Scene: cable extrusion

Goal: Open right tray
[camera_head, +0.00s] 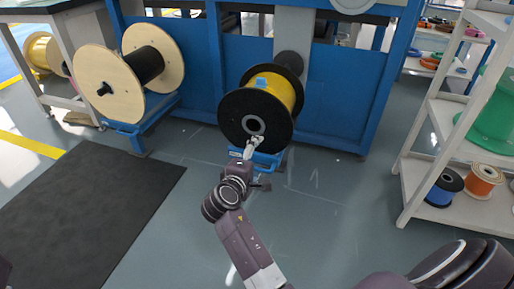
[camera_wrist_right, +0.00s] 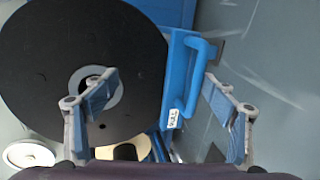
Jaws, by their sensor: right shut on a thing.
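The right tray (camera_head: 264,158) is a low blue frame under the black-flanged spool with yellow cable (camera_head: 281,92). In the right wrist view the tray (camera_wrist_right: 178,75) shows a white label and a blue handle (camera_wrist_right: 207,62) on its right side. My right gripper (camera_head: 255,146) is low at the front of the spool and tray. The exact contact is partly hidden. My left gripper is not in view.
A wooden spool (camera_head: 100,85) stands on another blue tray (camera_head: 150,122) at the left. A blue machine frame (camera_head: 330,100) stands behind. A white shelf (camera_head: 418,160) with coloured spools is at the right. A dark mat (camera_head: 90,215) lies front left. Grey floor in front is clear.

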